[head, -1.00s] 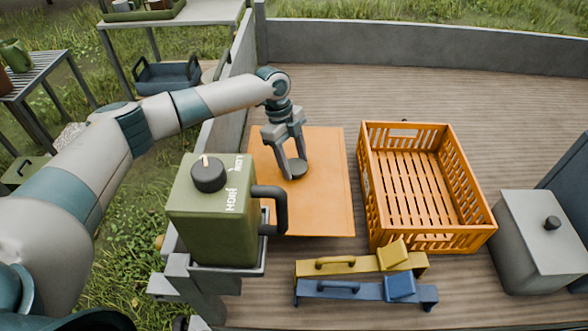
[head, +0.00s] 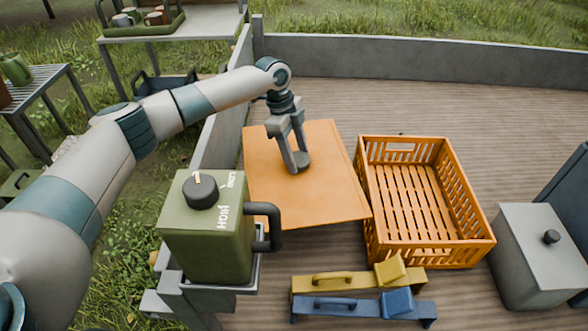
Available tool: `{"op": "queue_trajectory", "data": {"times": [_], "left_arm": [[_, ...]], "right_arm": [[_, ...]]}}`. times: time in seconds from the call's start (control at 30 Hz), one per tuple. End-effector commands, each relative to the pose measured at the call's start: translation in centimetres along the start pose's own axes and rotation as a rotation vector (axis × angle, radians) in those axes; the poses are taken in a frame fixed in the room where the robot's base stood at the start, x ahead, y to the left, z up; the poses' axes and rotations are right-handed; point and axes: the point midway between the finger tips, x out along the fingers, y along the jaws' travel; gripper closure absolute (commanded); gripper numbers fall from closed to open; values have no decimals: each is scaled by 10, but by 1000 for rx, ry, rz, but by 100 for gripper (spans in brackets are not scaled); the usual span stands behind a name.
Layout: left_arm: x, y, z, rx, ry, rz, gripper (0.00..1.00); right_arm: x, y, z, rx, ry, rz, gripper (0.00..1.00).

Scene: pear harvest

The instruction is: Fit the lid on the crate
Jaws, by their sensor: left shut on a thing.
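The lid (head: 327,190) is a flat orange panel with a dark round knob near its middle. My left gripper (head: 301,166) is shut on the lid's knob. The lid looks raised off the deck and slightly turned, its right corner close to the crate's left wall in the picture. The orange slatted crate (head: 484,248) stands to the right on the deck, open at the top and empty. I cannot tell whether lid and crate touch. My right gripper is not in view.
A green jerrycan-like box (head: 206,241) with a black handle stands in front of the lid. A yellow tool (head: 335,283) and a blue tool (head: 338,306) lie before the crate. A grey box (head: 537,262) stands right of it. Low grey walls (head: 420,55) edge the deck.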

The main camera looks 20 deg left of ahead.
Motion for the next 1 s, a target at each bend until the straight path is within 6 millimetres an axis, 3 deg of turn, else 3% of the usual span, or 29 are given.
{"op": "queue_trajectory", "data": {"times": [0.1, 0.37, 1.0], "left_arm": [[-22, -15, -7, -70, 2, -25, 79], [-25, 0, -30, -214, 1, -62, 79], [-47, 60, -114, -887, 3, -252, 79]], "right_arm": [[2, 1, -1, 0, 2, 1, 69], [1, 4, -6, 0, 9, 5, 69], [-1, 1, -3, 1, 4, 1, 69]]}}
